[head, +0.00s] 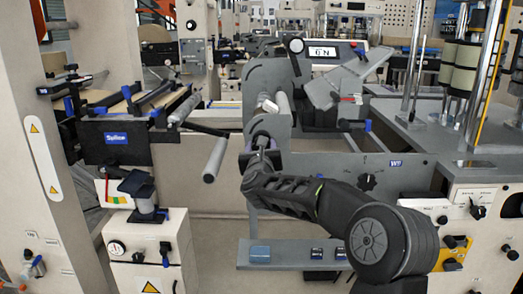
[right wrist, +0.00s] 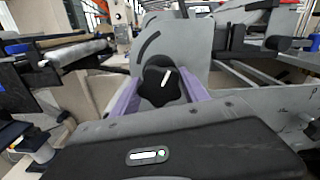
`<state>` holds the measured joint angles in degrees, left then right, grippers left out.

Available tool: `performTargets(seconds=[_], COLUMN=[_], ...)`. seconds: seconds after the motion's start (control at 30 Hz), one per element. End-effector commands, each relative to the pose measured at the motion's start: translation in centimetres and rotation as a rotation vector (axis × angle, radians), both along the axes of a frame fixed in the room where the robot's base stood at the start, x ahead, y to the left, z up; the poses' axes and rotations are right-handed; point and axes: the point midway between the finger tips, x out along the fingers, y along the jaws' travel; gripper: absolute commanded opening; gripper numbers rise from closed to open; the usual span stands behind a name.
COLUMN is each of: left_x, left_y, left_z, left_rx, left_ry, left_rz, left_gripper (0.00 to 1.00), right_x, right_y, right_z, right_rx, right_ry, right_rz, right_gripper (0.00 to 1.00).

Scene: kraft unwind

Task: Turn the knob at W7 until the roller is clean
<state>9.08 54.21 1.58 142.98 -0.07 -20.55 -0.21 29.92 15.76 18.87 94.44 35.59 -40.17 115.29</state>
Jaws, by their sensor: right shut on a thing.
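My right arm comes in from the lower right in the head view and reaches the grey machine bracket. My right gripper (right wrist: 162,92) is shut on a black lobed knob (right wrist: 158,86) with a white pointer mark, its lavender fingers on both sides. The pointer leans slightly right of upright. In the head view the gripper (head: 261,158) largely hides this knob. A blue label (head: 394,163), seemingly W7, is on the grey panel, near another black dial knob (head: 368,181). A grey roller (head: 214,160) sticks out left of the gripper; whether it is the task's roller I cannot tell. My left gripper is not in view.
A grey shelf (head: 300,257) with a blue block (head: 260,254) and small black items lies below my arm. A cream control box (head: 146,262) stands at the lower left. Metal posts (head: 413,60) rise at the right. A curved slot (right wrist: 148,46) is above the knob.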

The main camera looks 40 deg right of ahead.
Motion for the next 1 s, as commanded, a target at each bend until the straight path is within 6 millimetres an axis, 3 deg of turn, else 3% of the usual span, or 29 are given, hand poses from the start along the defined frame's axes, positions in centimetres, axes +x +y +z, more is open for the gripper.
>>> performTargets(seconds=[1.0], left_x=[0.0], left_y=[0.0], left_z=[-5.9], left_rx=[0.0], left_ry=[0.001], left_rz=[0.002], left_gripper=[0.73], right_x=[0.0], right_y=[0.0], right_z=[-0.3], right_rx=[0.246], right_ry=[-0.187], right_rz=[0.001], right_gripper=[0.12])
